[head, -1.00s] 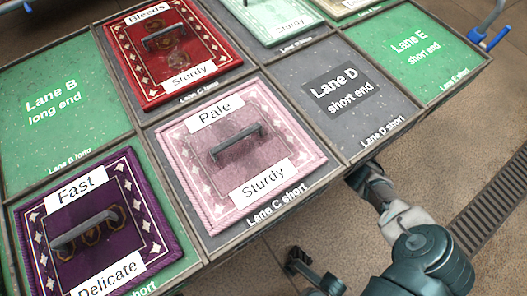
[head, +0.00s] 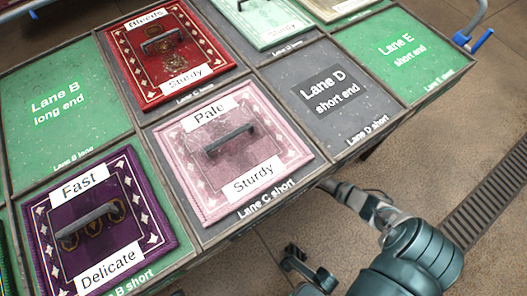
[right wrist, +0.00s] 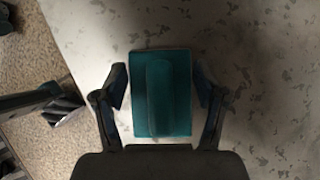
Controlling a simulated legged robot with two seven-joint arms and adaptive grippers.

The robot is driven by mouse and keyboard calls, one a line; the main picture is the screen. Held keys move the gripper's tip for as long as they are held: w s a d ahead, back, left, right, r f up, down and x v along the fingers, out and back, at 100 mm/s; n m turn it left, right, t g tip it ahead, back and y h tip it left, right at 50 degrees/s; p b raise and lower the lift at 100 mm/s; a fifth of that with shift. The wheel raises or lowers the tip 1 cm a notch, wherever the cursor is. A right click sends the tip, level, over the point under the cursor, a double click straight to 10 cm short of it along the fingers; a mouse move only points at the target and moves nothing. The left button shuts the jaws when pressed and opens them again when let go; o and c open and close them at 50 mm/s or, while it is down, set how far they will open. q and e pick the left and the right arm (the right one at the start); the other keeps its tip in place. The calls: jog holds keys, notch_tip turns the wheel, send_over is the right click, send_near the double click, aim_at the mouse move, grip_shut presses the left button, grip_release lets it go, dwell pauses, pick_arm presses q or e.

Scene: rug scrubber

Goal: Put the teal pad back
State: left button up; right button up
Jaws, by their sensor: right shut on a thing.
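The teal pad (right wrist: 162,95) shows in the right wrist view as a flat teal block with a raised bar along its middle. My right gripper (right wrist: 162,88) has a finger on each side of it and is shut on it. A pale, dark-speckled surface (right wrist: 260,60) lies behind the pad; I cannot tell whether the pad touches it. In the head view my right forearm reaches beneath the table's front edge, and the table hides the gripper and the pad. My left gripper is not clearly in view.
The table carries framed lanes with handled rugs: purple (head: 140,205), pink (head: 195,195), red (head: 125,75) and mint (head: 290,33). Lane B long end (head: 60,130), Lane D (head: 385,115) and Lane E (head: 440,70) show bare areas. A floor drain (head: 490,200) runs at the right.

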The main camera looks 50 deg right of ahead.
jog(key=shift+s+f, duration=0.1)
jog(key=shift+f, duration=0.6)
jog(key=shift+r, duration=0.25)
jog(key=o, duration=1.8)
jog(key=shift+c, duration=0.2)
jog(key=shift+r, duration=0.1)
